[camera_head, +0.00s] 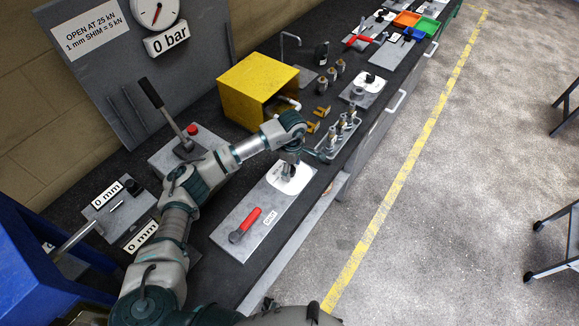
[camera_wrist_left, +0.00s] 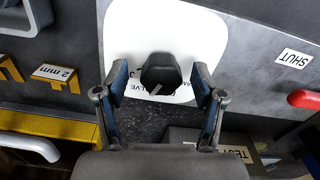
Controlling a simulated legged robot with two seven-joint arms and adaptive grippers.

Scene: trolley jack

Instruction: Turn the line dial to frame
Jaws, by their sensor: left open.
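A black dial knob (camera_wrist_left: 160,75) with a short pale pointer mark stands on a white plate (camera_wrist_left: 190,30) in the left wrist view. Part of the plate's lettering is hidden; "VALVE" partly shows. My left gripper (camera_wrist_left: 161,84) is open, with one finger on each side of the knob and visible gaps between. In the head view, my left gripper (camera_head: 291,157) is over the white dial plate (camera_head: 289,180), and it hides the knob. I cannot read the dial's setting. My right gripper is not in view.
A red-handled lever (camera_head: 245,225) lies beside the "SHUT" label (camera_head: 270,217) on the same grey panel. A rack of metal fittings (camera_head: 340,130) and a yellow box (camera_head: 257,88) stand close beyond my gripper. A gauge (camera_head: 155,10) reads "0 bar".

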